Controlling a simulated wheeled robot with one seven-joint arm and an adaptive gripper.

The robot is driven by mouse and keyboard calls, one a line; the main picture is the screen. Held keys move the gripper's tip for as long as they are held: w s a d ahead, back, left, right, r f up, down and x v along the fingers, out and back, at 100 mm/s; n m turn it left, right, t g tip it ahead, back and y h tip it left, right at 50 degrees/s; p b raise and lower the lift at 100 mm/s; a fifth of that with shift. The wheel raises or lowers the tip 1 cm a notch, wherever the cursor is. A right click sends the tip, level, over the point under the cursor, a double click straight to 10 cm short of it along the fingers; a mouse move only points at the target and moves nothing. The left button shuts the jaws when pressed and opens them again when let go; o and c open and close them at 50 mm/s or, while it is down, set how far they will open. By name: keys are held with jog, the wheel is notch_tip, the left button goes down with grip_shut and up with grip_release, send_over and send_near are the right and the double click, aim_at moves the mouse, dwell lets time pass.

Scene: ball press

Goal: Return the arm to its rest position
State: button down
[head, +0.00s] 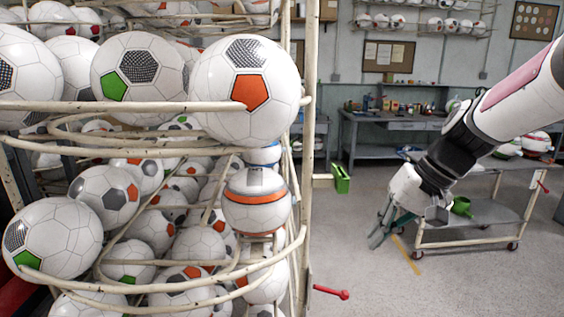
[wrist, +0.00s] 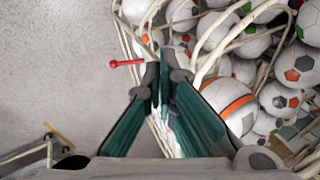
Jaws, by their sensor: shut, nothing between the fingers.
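My gripper (head: 376,240) hangs at the end of my white and black arm, which comes in from the right in the head view. Its green fingers point down over the open floor, to the right of the ball rack. In the wrist view my gripper (wrist: 164,72) has its two fingertips close together, with nothing held between them. The wire ball rack (head: 308,150) stands on the left and also fills the right of the wrist view. A red-handled lever (head: 331,292) sticks out low from the rack and shows left of the fingertips in the wrist view (wrist: 126,63).
Many soccer balls (head: 245,90) fill the rack. A green-ended bar (head: 341,179) juts from its post. A wheeled cart (head: 500,212) with a green can (head: 461,206) stands behind my gripper. A workbench (head: 390,118) lines the back wall. Grey floor lies clear between.

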jog(key=s+d+r+n+t+h, duration=0.1)
jog(key=s+h, duration=0.4)
jog(key=s, duration=1.7)
jog(key=shift+s+r+t+p, duration=0.4)
jog(key=shift+r+t+p, duration=0.1)
jog(key=shift+r, duration=0.15)
